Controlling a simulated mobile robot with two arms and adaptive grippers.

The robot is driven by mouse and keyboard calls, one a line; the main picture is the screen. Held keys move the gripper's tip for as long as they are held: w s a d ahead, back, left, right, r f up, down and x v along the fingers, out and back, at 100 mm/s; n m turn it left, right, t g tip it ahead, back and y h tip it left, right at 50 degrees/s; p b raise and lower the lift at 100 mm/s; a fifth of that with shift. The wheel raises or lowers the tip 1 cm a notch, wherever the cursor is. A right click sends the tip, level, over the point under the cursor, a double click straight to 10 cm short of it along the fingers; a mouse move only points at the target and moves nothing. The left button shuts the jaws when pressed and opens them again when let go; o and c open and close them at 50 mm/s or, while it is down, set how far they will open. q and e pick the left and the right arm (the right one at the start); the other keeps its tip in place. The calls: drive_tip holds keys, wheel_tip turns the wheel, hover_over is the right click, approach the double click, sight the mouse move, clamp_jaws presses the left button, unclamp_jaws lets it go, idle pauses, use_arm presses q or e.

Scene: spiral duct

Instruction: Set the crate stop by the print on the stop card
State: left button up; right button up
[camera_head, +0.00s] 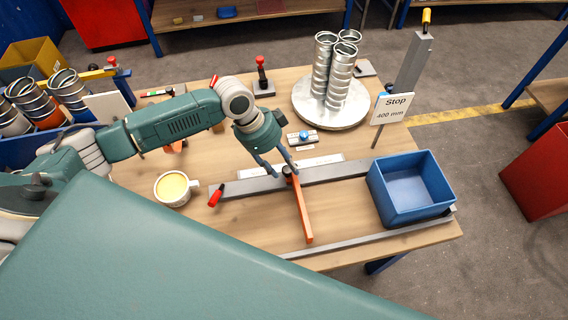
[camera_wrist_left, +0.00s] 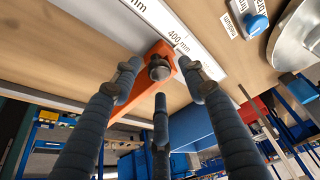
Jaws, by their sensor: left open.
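The stop card (camera_head: 392,108) stands at the table's right side and reads "Stop 400 mm". The orange crate stop (camera_head: 304,215) is a long bar lying across the rails, with a dark round knob (camera_wrist_left: 160,68) at its far end. My left gripper (camera_head: 288,172) is open, its fingers spread around the knob without visibly closing on it. In the left wrist view a white scale (camera_wrist_left: 178,40) shows a "400 mm" print close beside the stop's end; exact alignment I cannot tell. The blue crate (camera_head: 410,210) sits on the rails, to the right of the stop. My right gripper is out of view.
A blue knob on a small labelled block (camera_head: 303,136) sits behind the scale. A turntable (camera_head: 330,110) carries several metal ducts. A yellow-filled mug (camera_head: 174,188) and a red-handled tool (camera_head: 216,195) lie left of the stop. The rails between stop and crate are clear.

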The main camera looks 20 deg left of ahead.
use_arm(q)
drive_tip(key=v, duration=1.1)
drive_tip(key=shift+s, duration=0.1)
